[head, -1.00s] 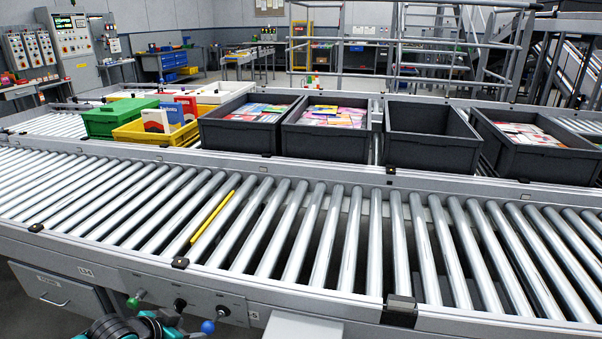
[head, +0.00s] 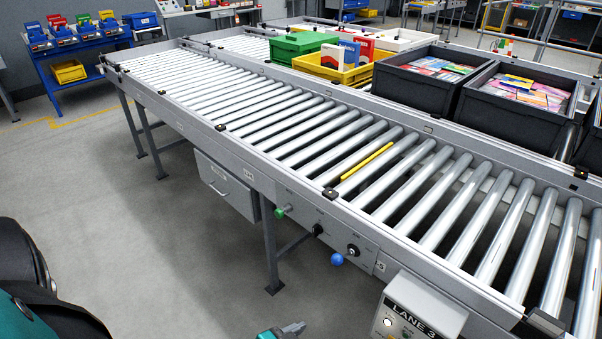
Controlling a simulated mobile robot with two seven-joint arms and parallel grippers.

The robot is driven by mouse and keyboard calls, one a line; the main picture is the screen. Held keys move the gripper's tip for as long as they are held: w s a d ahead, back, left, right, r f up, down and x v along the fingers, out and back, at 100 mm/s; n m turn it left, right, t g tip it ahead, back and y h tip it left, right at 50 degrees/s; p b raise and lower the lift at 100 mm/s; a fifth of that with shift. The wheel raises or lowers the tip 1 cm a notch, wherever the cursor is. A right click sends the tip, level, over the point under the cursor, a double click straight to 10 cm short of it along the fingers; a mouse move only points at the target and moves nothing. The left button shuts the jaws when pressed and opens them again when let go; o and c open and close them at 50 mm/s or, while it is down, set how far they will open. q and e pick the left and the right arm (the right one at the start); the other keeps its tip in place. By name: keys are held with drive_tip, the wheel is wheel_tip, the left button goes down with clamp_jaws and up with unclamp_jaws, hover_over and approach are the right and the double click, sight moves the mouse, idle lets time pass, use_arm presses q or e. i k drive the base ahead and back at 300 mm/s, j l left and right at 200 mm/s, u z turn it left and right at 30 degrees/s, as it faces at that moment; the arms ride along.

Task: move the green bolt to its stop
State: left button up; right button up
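The green bolt (head: 283,211) shows as a small green knob on the near side panel of the roller conveyor, at the left end of a row. A black knob (head: 318,230) and a blue knob (head: 337,259) sit to its right. Its slot and stop are too small to make out. A teal and grey gripper (head: 292,329), apparently my left, shows only at the bottom edge, below and apart from the green bolt. Whether its fingers are open is unclear. My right gripper is out of view.
A drawer box (head: 226,186) hangs left of the green bolt, and a conveyor leg (head: 271,245) stands below it. A LANE 3 control box (head: 418,308) juts out at lower right. The floor (head: 150,250) in front is clear.

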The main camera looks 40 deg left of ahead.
sight(280, 213)
drive_tip(key=j+u, duration=0.15)
drive_tip(key=u, duration=1.05)
